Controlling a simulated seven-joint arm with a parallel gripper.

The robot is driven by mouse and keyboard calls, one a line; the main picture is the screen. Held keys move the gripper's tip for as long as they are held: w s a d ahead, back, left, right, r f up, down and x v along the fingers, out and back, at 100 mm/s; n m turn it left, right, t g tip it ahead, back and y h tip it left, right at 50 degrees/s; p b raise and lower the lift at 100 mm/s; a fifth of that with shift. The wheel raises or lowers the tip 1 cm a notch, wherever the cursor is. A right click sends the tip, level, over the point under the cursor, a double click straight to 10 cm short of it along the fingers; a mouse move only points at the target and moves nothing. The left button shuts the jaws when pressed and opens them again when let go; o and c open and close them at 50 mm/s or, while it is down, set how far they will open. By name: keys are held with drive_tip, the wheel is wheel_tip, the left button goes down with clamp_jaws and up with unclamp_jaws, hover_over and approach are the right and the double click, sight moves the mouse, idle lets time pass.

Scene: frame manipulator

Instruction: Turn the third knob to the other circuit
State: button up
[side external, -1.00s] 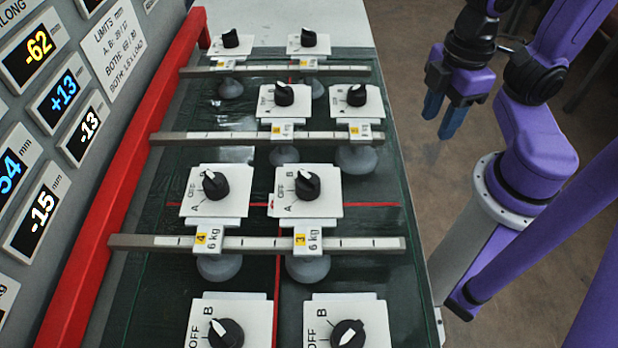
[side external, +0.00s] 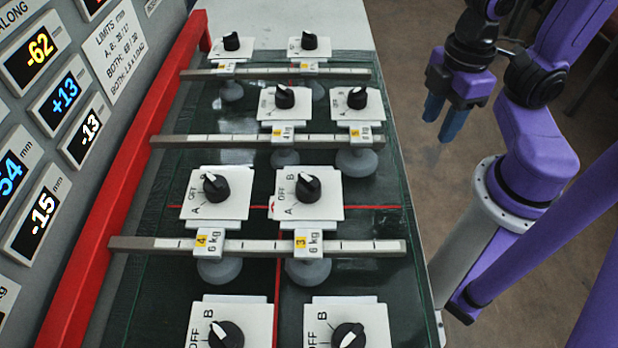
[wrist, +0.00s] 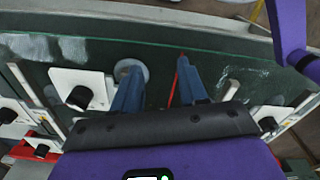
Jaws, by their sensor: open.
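The knob marked 3 (side external: 308,187) is a black knob with a white pointer line on a white plate lettered A, OFF and B. Its pointer tilts up and left, toward the B side; the exact setting is hard to tell. A yellow 3 and "6 kg" tag (side external: 308,242) sits on the bar below it. My gripper (side external: 443,117) has blue fingers, is open and empty, and hangs right of the dark glass, well apart from the knob. In the wrist view the open fingers (wrist: 160,85) point at the glass; I cannot tell which knobs show there.
Similar knobs stand around it, including knob 4 (side external: 215,187) to its left and a lower right knob (side external: 348,338). Grey crossbars (side external: 360,245) with suction cups span the dark glass. A red rail (side external: 130,170) and a panel of number displays (side external: 30,48) stand left.

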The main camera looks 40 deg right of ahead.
drive_tip(key=o, duration=0.4)
wheel_tip(320, 180, up, 11)
drive_tip(key=m+g+h, duration=0.2)
drive_tip(key=m+g, duration=0.2)
drive_tip(key=m, duration=0.4)
hover_over(306, 178)
drive_tip(key=w+a, duration=0.3)
drive_tip(key=w, duration=0.3)
drive_tip(key=x, duration=1.7)
drive_tip(key=shift+s+d+f, duration=0.2)
drive_tip(key=shift+d, duration=0.1)
drive_tip(key=c, duration=1)
